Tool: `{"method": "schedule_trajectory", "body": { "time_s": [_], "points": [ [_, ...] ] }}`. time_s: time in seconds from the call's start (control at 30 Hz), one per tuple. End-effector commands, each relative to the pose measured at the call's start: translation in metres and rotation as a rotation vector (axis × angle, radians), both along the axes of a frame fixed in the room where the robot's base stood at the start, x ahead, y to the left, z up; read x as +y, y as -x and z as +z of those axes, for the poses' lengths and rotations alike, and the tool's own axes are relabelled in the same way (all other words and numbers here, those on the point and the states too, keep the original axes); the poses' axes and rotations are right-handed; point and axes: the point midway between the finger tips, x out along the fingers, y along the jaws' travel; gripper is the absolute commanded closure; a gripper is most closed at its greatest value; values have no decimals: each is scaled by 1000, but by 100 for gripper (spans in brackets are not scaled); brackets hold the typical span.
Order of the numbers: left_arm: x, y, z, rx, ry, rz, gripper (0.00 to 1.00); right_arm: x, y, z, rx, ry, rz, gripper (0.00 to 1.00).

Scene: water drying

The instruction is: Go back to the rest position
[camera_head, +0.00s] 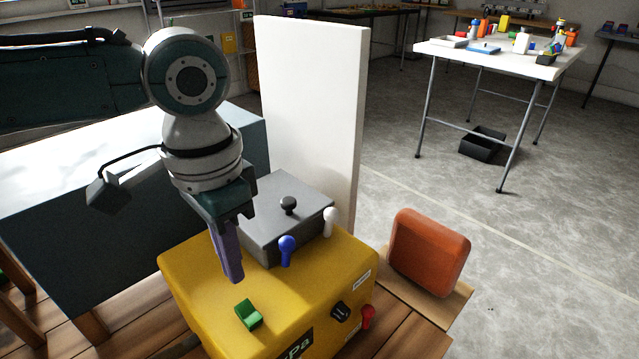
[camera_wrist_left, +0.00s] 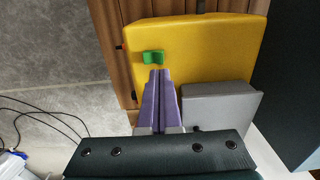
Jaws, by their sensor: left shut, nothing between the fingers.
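My left gripper (camera_head: 232,268) hangs down above the yellow machine (camera_head: 195,280), its purple fingers shut and empty. It also shows in the left wrist view (camera_wrist_left: 159,75), with the fingertips close to the green switch (camera_wrist_left: 153,57) in the picture. The green switch (camera_head: 248,314) sits on the machine's top, near its front. A grey box lid (camera_head: 270,205) with a black knob (camera_head: 288,205) is on the machine behind the gripper. A blue knob (camera_head: 287,250) and a white knob (camera_head: 330,220) stand beside the lid. My right gripper is not in view.
An orange block (camera_head: 430,250) stands right of the machine. A tall white panel (camera_head: 310,110) rises behind it. A dark-sided table (camera_head: 130,230) is at the left.

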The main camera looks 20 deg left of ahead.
Motion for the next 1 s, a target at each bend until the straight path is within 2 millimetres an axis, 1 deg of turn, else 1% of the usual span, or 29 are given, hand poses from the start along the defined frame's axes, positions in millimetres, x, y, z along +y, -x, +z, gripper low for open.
{"method": "schedule_trajectory", "body": {
  "time_s": [0.03, 0.1, 0.53, 0.63, 0.67, 0.77, 0.8, 0.87, 0.9, 0.97, 1.0],
  "points": [
    [0, 0, 8, 1, 0, 0, 100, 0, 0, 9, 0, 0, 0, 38],
    [0, 0, 10, 1, 0, 0, 100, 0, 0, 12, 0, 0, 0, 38],
    [0, 0, 8, 0, 0, -1, 100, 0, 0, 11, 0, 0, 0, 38],
    [-7, 4, 12, 0, 11, -17, 100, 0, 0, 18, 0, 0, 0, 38],
    [-13, 7, 16, -2, 19, -31, 100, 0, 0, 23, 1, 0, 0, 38],
    [-44, 25, 35, -18, 68, -100, 100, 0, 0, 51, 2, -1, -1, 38],
    [-60, 35, 47, -32, 99, -131, 100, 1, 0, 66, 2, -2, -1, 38],
    [-85, 51, 70, -61, 148, -168, 100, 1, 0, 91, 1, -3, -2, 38],
    [-99, 62, 88, -89, 181, -181, 100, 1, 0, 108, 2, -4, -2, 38],
    [-114, 75, 115, -133, 223, -176, 100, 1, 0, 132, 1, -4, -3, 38],
    [-120, 83, 132, -161, 241, -160, 100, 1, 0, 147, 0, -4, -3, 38]
  ]
}}
